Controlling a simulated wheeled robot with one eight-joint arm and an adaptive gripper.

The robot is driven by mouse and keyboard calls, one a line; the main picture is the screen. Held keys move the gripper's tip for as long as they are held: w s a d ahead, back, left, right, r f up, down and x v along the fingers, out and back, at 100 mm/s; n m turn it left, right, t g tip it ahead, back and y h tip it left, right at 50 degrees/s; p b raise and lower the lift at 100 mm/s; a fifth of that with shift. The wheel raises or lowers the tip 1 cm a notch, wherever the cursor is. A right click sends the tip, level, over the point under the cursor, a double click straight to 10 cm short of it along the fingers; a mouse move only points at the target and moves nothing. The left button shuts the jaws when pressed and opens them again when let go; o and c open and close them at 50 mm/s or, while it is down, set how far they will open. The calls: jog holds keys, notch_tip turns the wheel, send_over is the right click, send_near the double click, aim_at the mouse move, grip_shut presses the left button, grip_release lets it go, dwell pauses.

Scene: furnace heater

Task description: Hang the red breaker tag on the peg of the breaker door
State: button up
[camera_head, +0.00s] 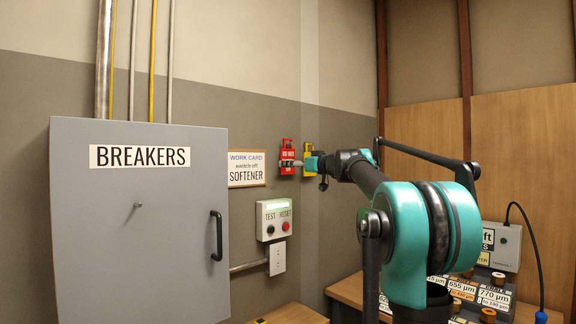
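The red breaker tag (287,155) hangs on the back wall, right of the work card. My gripper (301,163) is at the end of my teal and black arm, level with the tag and at its right edge. It is small here, and I cannot tell whether its fingers touch or grip the tag. The grey breaker door (100,250), labelled BREAKERS, is at the left and looks closed. Its small peg (138,205) sticks out below the label and is bare. A black handle (216,236) is on the door's right side.
A yellow tag (308,150) hangs just right of the red one, partly hidden by my gripper. A TEST/RESET box (274,220) and an outlet (278,258) are below. A wooden bench (350,290) with labelled items is at the right.

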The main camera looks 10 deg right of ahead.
dwell(0.3)
jog(key=shift+v, duration=1.75)
jog(key=shift+s, duration=0.1)
jog(key=v, duration=0.3)
jog(key=shift+d, duration=0.15)
jog(key=shift+s, duration=0.1)
dwell(0.3)
